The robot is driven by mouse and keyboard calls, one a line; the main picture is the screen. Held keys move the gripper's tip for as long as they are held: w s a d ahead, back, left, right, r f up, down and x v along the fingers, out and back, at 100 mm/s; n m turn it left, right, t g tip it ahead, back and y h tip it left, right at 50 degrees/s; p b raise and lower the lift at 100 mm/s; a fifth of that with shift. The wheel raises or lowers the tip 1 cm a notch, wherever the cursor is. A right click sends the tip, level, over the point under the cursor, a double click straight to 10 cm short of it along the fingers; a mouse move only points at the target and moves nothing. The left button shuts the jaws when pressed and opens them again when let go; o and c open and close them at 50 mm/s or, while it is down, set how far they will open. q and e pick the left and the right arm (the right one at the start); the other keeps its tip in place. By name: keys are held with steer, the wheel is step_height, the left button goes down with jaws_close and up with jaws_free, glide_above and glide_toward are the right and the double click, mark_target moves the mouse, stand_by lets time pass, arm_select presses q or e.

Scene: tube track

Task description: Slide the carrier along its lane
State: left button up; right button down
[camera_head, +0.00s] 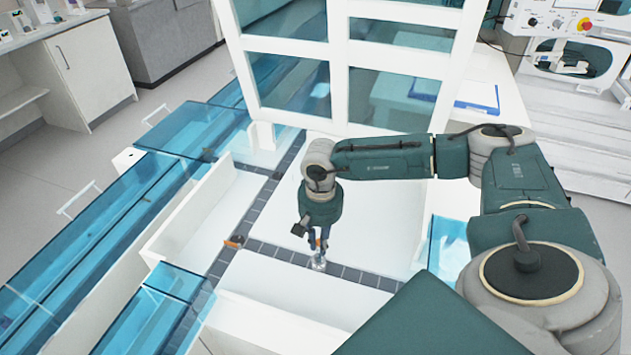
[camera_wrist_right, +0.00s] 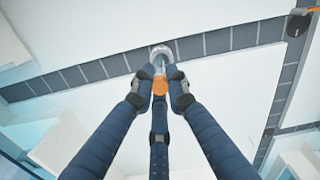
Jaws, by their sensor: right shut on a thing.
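The carrier (camera_head: 318,262) is a small clear and silvery piece standing on the dark segmented lane (camera_head: 352,274). In the right wrist view the carrier (camera_wrist_right: 160,54) shows a round silvery rim and an orange part between my fingers. My right gripper (camera_head: 318,245) reaches down from above and is shut on the carrier; it also shows in the right wrist view (camera_wrist_right: 160,84). Its fingers hide part of the carrier. The lane runs across the white surface and meets another dark lane (camera_head: 262,197) to the left. My left gripper is not in view.
A small orange and dark piece (camera_head: 234,241) sits at the lane junction, left of the carrier. White raised walls (camera_head: 185,215) and blue clear covers (camera_head: 110,235) flank the lanes at left. A white-framed glass panel (camera_head: 340,70) stands behind. The lane between carrier and junction looks clear.

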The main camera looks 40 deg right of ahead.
steer(key=shift+s+d, duration=0.45)
steer(key=shift+s, duration=0.35)
steer(key=shift+s+d, duration=0.5)
steer(key=shift+s, duration=0.25)
steer(key=shift+s+d, duration=0.45)
steer(key=shift+s, duration=0.35)
steer(key=c, duration=1.6)
jaws_free()
steer(key=shift+c, duration=0.2)
step_height(320, 180, up, 12)
